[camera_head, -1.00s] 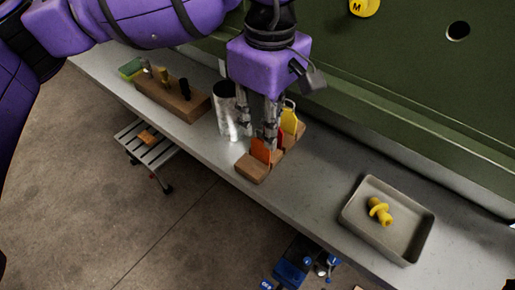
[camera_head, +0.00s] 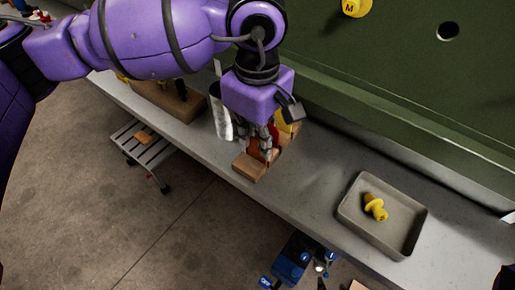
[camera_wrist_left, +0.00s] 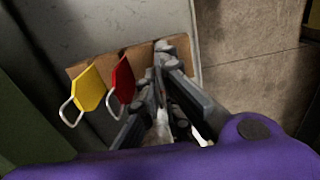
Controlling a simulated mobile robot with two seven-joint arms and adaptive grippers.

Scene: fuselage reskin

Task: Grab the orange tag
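The orange tag (camera_head: 254,148) stands upright in a wooden block (camera_head: 248,168) on the grey ledge in the head view. My left gripper (camera_head: 262,150) points down over the block, its fingers beside the orange tag and partly covering it. In the left wrist view the fingertips (camera_wrist_left: 166,52) are close together at the block's end; the orange tag is hidden there, so I cannot tell whether they grip it. A red tag (camera_wrist_left: 122,80) and a yellow tag (camera_wrist_left: 89,88) stand in the same block. My right gripper is not in view.
A metal cup (camera_head: 221,118) stands close behind the left gripper. Another wooden block (camera_head: 175,103) is further left. A grey tray (camera_head: 352,213) with a yellow part (camera_head: 375,206) is at right. A green panel (camera_head: 400,90) rises behind the ledge.

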